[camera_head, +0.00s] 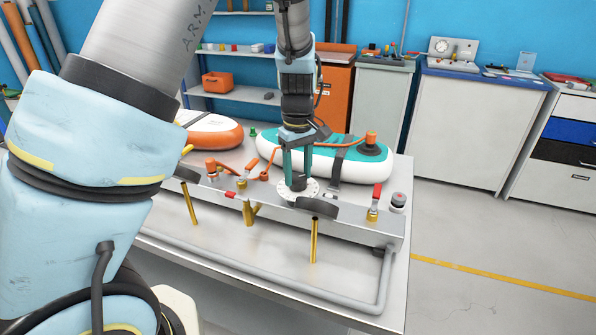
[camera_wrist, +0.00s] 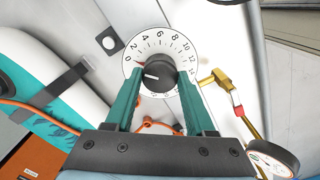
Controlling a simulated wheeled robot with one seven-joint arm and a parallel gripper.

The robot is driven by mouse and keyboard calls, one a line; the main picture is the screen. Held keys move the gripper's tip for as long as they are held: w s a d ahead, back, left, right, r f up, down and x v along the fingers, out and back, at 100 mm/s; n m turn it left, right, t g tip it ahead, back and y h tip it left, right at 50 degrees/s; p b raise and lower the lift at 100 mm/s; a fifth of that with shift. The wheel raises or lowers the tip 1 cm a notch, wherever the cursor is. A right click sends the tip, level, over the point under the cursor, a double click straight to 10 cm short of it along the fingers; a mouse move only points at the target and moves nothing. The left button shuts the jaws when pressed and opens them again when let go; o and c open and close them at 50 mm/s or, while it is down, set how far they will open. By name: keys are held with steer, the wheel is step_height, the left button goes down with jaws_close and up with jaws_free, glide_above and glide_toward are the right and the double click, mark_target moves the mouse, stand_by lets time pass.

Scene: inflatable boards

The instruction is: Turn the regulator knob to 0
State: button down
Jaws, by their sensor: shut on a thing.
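The regulator knob is black and round, at the middle of a white dial plate (camera_head: 285,190) on the metal bench rail. In the wrist view the knob (camera_wrist: 160,78) carries a white mark pointing left, towards the low end of the scale, close to the 0. I cannot tell whether it lines up exactly. The dial (camera_wrist: 165,45) has black numbers running from 0 at the left over the top to the right. My gripper (camera_head: 298,176) points down over the dial. Its two green fingers are shut on the knob, one on each side; the fingers hide the dial's lower part.
A teal and white inflatable board (camera_head: 270,145) and an orange and white one (camera_head: 215,139) lie behind the rail. Orange hoses (camera_wrist: 40,115) run near the gripper.

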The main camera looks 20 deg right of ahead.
mark_target(297, 176)
steer(key=shift+w, duration=0.1)
steer(key=shift+c, duration=1.2)
jaws_free()
steer(key=shift+r, duration=0.15)
step_height(297, 176, up, 11)
steer(key=b, duration=0.2)
steer(key=shift+f, duration=0.2)
steer(key=shift+a, duration=0.1)
steer(key=w+a+f+m, duration=0.1)
steer(key=w+a+f, duration=0.15)
steer(key=a, duration=1.15)
steer(key=s+a+f+m, duration=0.1)
steer(key=s+a+f, duration=0.1)
steer(key=a, duration=0.6)
steer(key=s+a+f+m+t, duration=0.1)
steer(key=s+a, duration=0.4)
steer(key=a, duration=0.3)
steer(key=shift+a+f+m+t, duration=0.2)
steer(key=shift+f+m+t, duration=0.1)
steer(key=shift+f, duration=0.1)
